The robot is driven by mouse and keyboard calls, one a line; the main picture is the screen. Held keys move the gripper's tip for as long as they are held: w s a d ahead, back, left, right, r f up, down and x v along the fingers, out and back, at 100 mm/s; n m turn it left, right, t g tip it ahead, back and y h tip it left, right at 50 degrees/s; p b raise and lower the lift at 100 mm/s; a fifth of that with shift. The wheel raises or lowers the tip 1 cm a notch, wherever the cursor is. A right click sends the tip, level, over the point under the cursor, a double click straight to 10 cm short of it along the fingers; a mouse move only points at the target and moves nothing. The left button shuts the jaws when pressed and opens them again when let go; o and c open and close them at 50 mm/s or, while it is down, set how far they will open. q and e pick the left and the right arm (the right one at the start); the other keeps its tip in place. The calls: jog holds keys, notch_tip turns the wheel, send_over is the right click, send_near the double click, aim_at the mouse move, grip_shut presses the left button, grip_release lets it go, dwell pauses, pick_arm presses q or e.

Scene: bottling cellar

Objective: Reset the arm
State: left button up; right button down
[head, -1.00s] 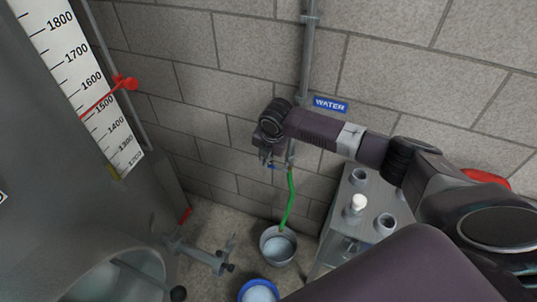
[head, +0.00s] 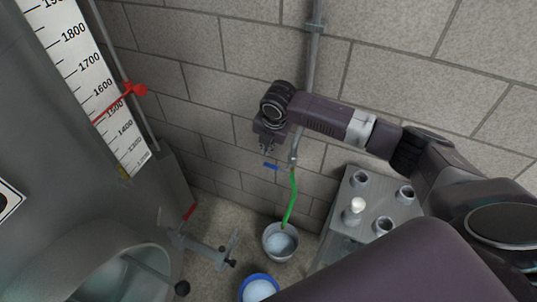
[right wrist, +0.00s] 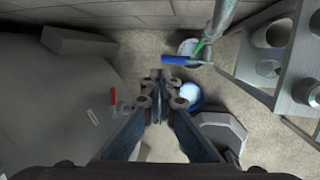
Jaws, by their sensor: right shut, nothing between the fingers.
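My right arm comes in from the right in the head view. Its gripper (head: 267,147) points down in front of the block wall, above the blue tap handle (head: 270,166). In the right wrist view the fingers (right wrist: 157,78) are shut with nothing between them. The blue handle (right wrist: 178,60) shows there just ahead and to the right of the fingertips, apart from them in the picture. A green hose (head: 291,198) hangs from the tap into a grey bucket (head: 268,250). My left gripper is not in view.
A large grey tank (head: 60,140) with a level scale (head: 92,75) and red marker stands at the left. A valve pipe (head: 205,250) juts from it. A blue-rimmed bucket (head: 244,291) is on the floor. A grey cabinet (head: 349,205) with round holders stands at the right.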

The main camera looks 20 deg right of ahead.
notch_tip(320, 180, up, 4)
jog(key=a, duration=0.1)
jog(key=s+a+f+m+y, duration=0.1)
jog(key=s+a+f+m, duration=0.25)
jog(key=s+a, duration=0.35)
jog(key=s+a+f+m+y, duration=0.25)
jog(key=s+a+m, duration=0.25)
jog(key=s+a, duration=0.25)
jog(key=s+d+f+m+h, duration=0.1)
jog(key=s+d+m, duration=0.4)
jog(key=s+m, duration=0.3)
jog(key=s+d+f+m+h, duration=0.1)
jog(key=s+d+m+h, duration=0.1)
jog(key=s+d+m, duration=0.45)
jog(key=s+a+f+g+b, duration=0.1)
jog(key=s+f, duration=0.2)
jog(key=f, duration=1.2)
jog(key=s+f+b, duration=0.2)
jog(key=f, duration=1.2)
jog(key=s+d+f+g+b, duration=0.1)
jog(key=s+d+f, duration=0.1)
jog(key=s+f, duration=1.5)
jog(key=shift+d+m, duration=0.3)
